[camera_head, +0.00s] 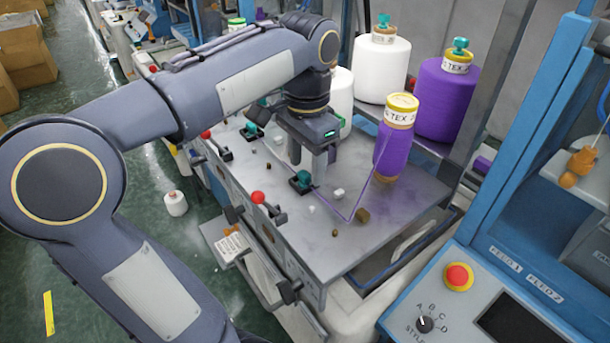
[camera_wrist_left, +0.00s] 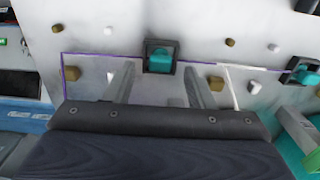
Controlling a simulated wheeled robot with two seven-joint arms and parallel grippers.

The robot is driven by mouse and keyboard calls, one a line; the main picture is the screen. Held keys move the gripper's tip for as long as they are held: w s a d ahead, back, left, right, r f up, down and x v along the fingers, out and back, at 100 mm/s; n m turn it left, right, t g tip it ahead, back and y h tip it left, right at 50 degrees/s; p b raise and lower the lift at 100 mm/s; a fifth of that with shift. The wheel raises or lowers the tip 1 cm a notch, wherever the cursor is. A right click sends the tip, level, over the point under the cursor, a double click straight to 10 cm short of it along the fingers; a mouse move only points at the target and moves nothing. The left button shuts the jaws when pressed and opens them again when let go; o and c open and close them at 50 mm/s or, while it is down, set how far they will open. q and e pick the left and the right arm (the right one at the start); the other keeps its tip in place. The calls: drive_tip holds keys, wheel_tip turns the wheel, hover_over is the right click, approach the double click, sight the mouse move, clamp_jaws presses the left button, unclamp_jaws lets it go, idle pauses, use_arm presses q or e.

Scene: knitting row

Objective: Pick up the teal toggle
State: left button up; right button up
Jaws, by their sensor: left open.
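A teal toggle (camera_head: 302,179) in a dark square housing stands on the grey machine plate (camera_head: 395,215). In the left wrist view the toggle (camera_wrist_left: 162,58) shows just beyond the fingertips, centred between them. My left gripper (camera_head: 307,167) is open and empty, pointing down close over the toggle; contact cannot be told. Its two fingers (camera_wrist_left: 158,74) are spread apart in the wrist view. My right gripper is not in view.
A purple yarn cone (camera_head: 393,150) stands right of the gripper, with purple yarn running across the plate. Small brown and white bits lie around. Red-knobbed levers (camera_head: 258,198) line the plate's left edge. A blue control panel (camera_head: 475,300) is at lower right.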

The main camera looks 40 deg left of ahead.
use_arm(q)
drive_tip(key=shift+f, duration=0.6)
drive_tip(key=c, duration=0.9)
drive_tip(key=shift+r, duration=0.1)
